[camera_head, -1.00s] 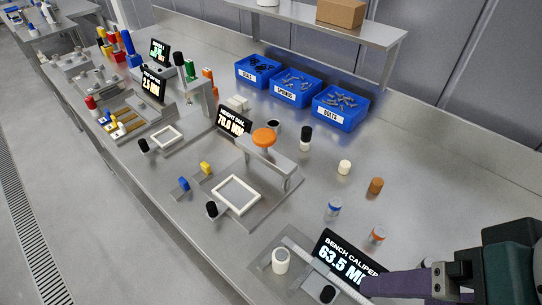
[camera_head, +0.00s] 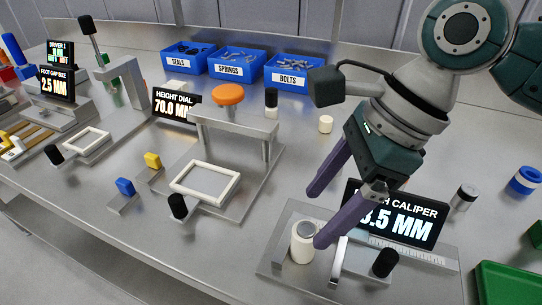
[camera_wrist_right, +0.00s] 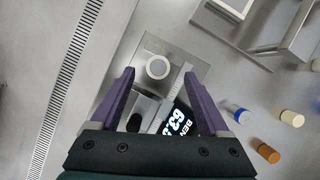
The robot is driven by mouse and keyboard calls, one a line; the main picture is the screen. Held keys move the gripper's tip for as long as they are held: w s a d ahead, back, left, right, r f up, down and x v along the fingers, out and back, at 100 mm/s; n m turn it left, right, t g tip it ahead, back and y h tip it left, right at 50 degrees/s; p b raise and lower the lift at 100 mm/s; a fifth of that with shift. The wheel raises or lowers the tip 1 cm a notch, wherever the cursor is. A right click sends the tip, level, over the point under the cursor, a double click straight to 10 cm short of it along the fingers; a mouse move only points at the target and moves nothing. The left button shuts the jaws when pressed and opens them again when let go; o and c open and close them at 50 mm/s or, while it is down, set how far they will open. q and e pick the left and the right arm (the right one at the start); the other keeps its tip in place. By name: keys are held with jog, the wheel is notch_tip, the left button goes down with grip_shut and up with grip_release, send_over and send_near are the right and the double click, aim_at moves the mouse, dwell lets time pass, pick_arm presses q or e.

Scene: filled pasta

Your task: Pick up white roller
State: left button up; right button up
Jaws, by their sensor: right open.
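My right gripper (camera_head: 316,218) comes down from the upper right, open, with purple fingers. One fingertip appears close to the roller's right side in the head view; I cannot tell whether it touches. The right gripper in the wrist view (camera_wrist_right: 159,74) is empty. My left gripper is not in view.
The caliper display (camera_head: 405,215), partly hidden by my fingers, and a black knob (camera_head: 385,263) are right of the roller. The height dial stand (camera_head: 235,150) with a white frame is to the left. A smaller cream cylinder (camera_head: 325,124) stands behind. Blue bins (camera_head: 290,77) line the back.

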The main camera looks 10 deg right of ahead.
aim_at(310, 228)
jog(key=b+x, duration=0.1)
jog(key=x, duration=0.4)
jog(key=shift+s+f, duration=0.1)
jog(key=shift+f, duration=0.3)
grip_shut()
